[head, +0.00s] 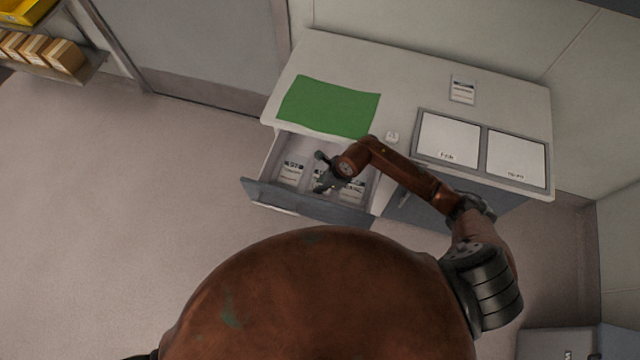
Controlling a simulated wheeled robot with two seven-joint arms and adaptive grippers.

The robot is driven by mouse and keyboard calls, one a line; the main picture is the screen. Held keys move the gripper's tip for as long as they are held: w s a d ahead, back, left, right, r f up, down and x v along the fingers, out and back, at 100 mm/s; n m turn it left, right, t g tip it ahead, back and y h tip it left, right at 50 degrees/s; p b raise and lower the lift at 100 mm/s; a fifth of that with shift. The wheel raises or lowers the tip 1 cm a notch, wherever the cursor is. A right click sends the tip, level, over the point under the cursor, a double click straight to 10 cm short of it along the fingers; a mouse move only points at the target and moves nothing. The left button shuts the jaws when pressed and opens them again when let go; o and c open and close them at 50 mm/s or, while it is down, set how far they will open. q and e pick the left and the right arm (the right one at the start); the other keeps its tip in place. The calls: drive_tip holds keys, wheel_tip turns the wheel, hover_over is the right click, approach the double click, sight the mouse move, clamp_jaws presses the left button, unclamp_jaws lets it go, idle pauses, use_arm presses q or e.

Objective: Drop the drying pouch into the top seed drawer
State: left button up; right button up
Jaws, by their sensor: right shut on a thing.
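The top seed drawer (310,203) is pulled out from the left front of the white counter. Several white packets with dark print (292,171) lie in it. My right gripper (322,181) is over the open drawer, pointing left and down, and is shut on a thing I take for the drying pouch. The held thing is too small and covered by the fingers to make out. The gripper and forearm hide part of the drawer's inside. My left gripper is out of view.
A shelf with boxes (62,56) is at the upper left. The floor at left is clear.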

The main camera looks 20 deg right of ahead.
drive_tip(key=shift+f, duration=0.45)
drive_tip(key=o, duration=0.8)
drive_tip(key=shift+c, duration=0.2)
drive_tip(key=shift+r, duration=0.35)
drive_tip(key=p+v, duration=0.1)
drive_tip(key=v, duration=1.1)
drive_tip(key=shift+r, duration=0.35)
